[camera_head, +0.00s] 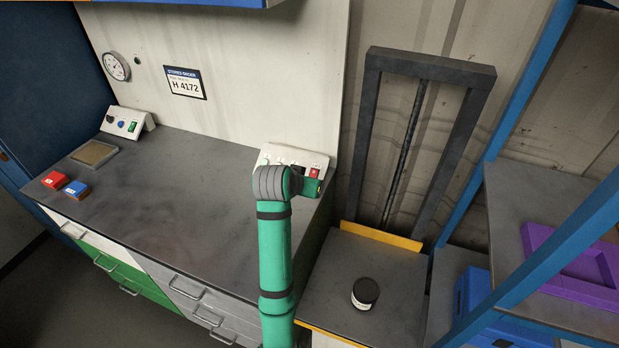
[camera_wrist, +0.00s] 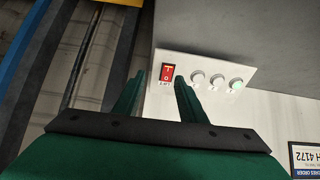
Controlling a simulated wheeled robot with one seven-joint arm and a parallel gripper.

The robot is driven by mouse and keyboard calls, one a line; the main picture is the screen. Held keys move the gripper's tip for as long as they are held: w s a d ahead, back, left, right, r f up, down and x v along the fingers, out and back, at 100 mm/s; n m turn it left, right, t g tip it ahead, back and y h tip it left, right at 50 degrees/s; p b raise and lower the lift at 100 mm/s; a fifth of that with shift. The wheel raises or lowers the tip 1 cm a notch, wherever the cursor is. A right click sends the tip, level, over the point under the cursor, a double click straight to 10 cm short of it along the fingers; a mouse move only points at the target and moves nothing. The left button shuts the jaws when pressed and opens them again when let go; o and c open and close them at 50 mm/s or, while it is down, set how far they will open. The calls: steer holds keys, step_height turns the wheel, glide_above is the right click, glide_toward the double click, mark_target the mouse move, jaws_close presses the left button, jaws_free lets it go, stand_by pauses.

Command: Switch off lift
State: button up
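The red lift switch (camera_head: 314,173) sits at the right end of a white sloped control panel (camera_head: 283,155) at the back right of the workbench. In the wrist view the red switch (camera_wrist: 168,72) has "LIFT" lettering beneath it. My gripper (camera_wrist: 160,78) is open and empty, its two green fingers apart, with the switch showing between and just beyond the tips. I cannot tell whether a finger touches it. In the head view my green arm hides part of the panel and the fingers. The lift (camera_head: 426,80) is a dark frame with a low platform (camera_head: 325,290).
A dark jar (camera_head: 365,293) stands on the lift platform. Round buttons (camera_wrist: 217,81) sit beside the switch. A blue-framed shelf (camera_head: 540,265) stands right.

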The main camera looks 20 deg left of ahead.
mark_target(313, 175)
steer(key=w+f, duration=0.1)
steer(key=w, duration=0.1)
steer(key=w+a+f, duration=0.1)
steer(key=w+f, duration=0.3)
steer(key=w, duration=0.1)
steer(key=shift+a, duration=0.4)
